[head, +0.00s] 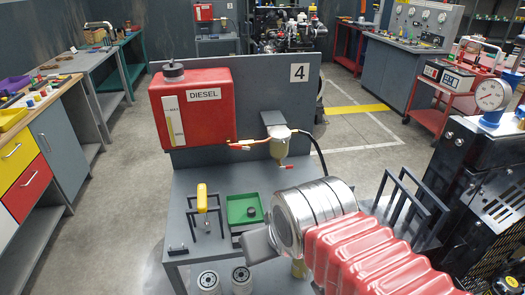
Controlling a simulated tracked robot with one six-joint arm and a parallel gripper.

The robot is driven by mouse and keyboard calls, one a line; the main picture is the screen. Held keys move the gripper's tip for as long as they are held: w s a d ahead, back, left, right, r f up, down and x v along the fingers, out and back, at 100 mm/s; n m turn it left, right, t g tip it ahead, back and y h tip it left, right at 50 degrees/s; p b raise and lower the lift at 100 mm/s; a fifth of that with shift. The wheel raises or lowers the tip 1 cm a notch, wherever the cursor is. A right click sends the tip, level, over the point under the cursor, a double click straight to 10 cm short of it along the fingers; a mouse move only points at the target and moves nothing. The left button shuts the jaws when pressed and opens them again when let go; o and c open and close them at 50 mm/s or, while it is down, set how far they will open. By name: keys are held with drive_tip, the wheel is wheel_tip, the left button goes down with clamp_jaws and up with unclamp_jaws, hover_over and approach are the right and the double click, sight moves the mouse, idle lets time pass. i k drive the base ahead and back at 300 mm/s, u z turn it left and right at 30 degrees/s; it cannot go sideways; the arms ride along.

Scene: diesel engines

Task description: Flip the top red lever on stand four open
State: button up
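Stand four (300,95) is a grey stand with a panel marked 4. A red DIESEL tank (205,120) is mounted on its left side. A small red lever (238,142) shows at the tank's lower right, by the copper-coloured fuel line, lying roughly along it. A second, lower red lever (289,167) shows under the fuel filter (281,146). My gripper (258,243) shows only as a grey end piece beyond the silver wrist and red bellows of my arm, low and apart from both levers. The fingertips cannot be made out clearly.
A yellow-handled tool (203,198) and a green tray (245,211) are on the stand's bench. A black hose (318,150) curves down from the filter. A black machine with a gauge (490,180) stands at right. Open floor lies left of the stand.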

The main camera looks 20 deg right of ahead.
sight(235, 147)
drive_tip(key=z, duration=0.2)
drive_tip(key=k, duration=1.2)
drive_tip(key=u, duration=1.4)
drive_tip(key=i, duration=0.5)
drive_tip(key=u, duration=0.05)
